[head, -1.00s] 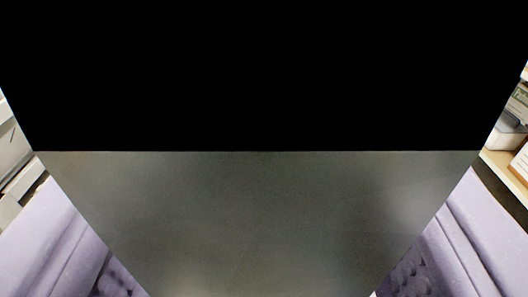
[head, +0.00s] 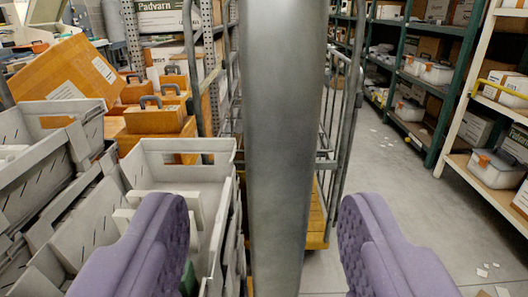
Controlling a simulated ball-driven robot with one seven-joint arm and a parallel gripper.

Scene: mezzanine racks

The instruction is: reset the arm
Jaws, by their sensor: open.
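My gripper (head: 265,208) shows in the head view as two purple padded fingers, one at lower left and one at lower right. They stand wide apart, with nothing held between them. A smooth grey upright runs from top to bottom between the fingers, and I cannot tell what it belongs to. It hides the middle of the scene. The rest of my arm is not clearly in view.
Grey crates (head: 185,146) stack at left, close by the left finger. Wooden cases (head: 155,118) lie behind them. A wire cage trolley (head: 333,130) stands behind the upright. Racks (head: 447,120) line the right. The aisle floor (head: 400,190) is mostly clear, with small paper scraps.

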